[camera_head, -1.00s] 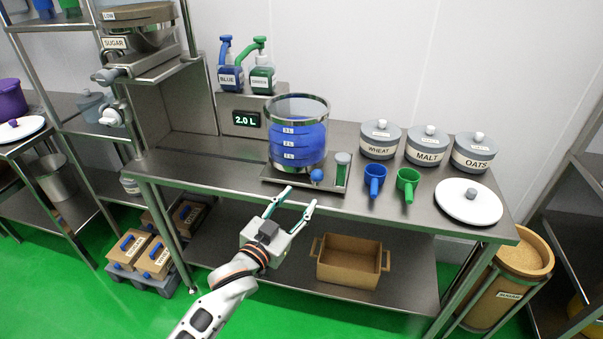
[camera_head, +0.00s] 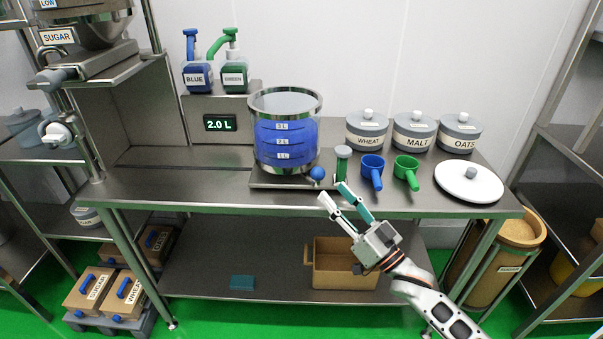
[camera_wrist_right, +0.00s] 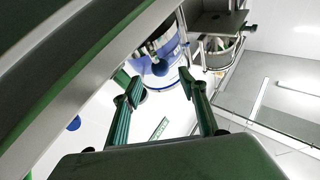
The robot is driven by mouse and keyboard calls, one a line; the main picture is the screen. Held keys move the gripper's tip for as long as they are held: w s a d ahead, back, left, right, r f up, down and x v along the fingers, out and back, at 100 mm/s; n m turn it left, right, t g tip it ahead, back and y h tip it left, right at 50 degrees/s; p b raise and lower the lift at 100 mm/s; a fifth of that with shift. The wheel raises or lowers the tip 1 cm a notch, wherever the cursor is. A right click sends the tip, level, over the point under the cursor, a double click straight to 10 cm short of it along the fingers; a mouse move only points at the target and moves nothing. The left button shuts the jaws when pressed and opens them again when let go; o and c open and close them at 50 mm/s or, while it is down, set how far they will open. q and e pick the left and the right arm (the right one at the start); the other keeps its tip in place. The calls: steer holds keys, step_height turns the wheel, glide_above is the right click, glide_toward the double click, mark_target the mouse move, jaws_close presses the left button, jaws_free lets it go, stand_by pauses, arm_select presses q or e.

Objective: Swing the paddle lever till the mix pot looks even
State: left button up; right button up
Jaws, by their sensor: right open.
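The mix pot (camera_head: 286,143) is a clear vessel with a metal rim, holding blue liquid that looks evenly blue from here. It stands on a dark base plate on the steel bench. A blue ball knob (camera_head: 317,173) sits at its front right, and a green upright piece with a grey cap (camera_head: 342,162) stands beside it. I cannot tell which belongs to the paddle lever. My right gripper (camera_head: 333,193) is open and empty, at the bench's front edge just below the knob. Its two fingers also show apart in the right wrist view (camera_wrist_right: 160,83). My left gripper is out of view.
Blue (camera_head: 372,172) and green (camera_head: 407,172) scoops lie right of the pot, before the wheat, malt and oats canisters (camera_head: 414,131). A white lid (camera_head: 467,183) lies at the right end. The volume display (camera_head: 220,124) reads 2.0 L. Bench left of the pot is clear.

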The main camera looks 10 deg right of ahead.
mark_target(318, 173)
steer(key=x, duration=0.8)
steer(key=shift+r, duration=0.1)
jaws_close()
